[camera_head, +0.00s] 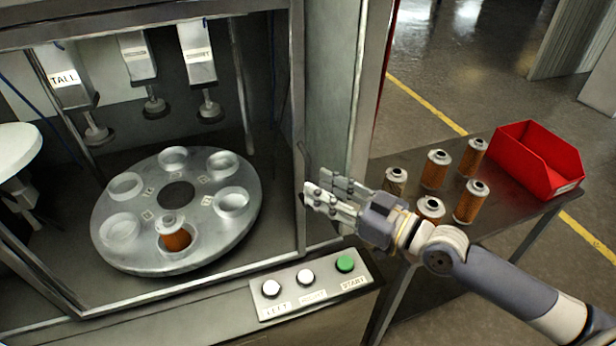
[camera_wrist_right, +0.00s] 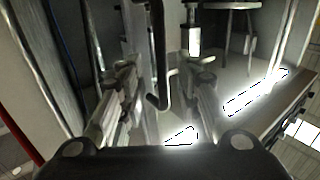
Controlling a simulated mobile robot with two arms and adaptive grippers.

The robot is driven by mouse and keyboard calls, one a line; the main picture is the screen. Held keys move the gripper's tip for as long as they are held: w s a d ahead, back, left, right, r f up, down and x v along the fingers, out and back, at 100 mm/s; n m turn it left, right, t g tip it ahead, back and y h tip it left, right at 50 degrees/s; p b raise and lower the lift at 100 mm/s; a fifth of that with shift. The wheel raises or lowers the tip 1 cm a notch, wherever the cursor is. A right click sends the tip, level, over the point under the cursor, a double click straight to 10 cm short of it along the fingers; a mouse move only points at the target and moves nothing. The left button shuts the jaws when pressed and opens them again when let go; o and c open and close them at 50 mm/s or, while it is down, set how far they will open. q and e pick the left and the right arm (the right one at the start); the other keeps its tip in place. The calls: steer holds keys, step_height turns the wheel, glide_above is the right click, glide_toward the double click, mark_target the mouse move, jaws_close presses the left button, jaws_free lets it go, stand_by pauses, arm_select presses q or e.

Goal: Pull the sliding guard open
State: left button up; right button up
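The sliding guard (camera_head: 299,90) is a framed front on the machine, and its right upright stands just left of my right gripper. I cannot tell how far it is open. A thin dark handle (camera_head: 304,163) shows at this upright. In the right wrist view the handle (camera_wrist_right: 156,50) is a dark bar with a bent lower end, between the fingers. My right gripper (camera_head: 316,195) points left at the upright, just below the visible part of the handle. Its fingers (camera_wrist_right: 166,85) are apart, with gaps beside the bar. My left gripper is out of view.
Inside the machine, a round turntable (camera_head: 105,235) holds one orange cartridge (camera_head: 176,239) under several press heads. A button panel (camera_head: 312,286) sits below my right gripper. Several cartridges (camera_head: 436,168) and a red bin (camera_head: 530,165) stand on a dark table (camera_head: 515,205) at right.

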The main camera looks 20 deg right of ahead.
steer(key=shift+p+x, duration=0.6)
steer(key=shift+x, duration=1.5)
jaws_close()
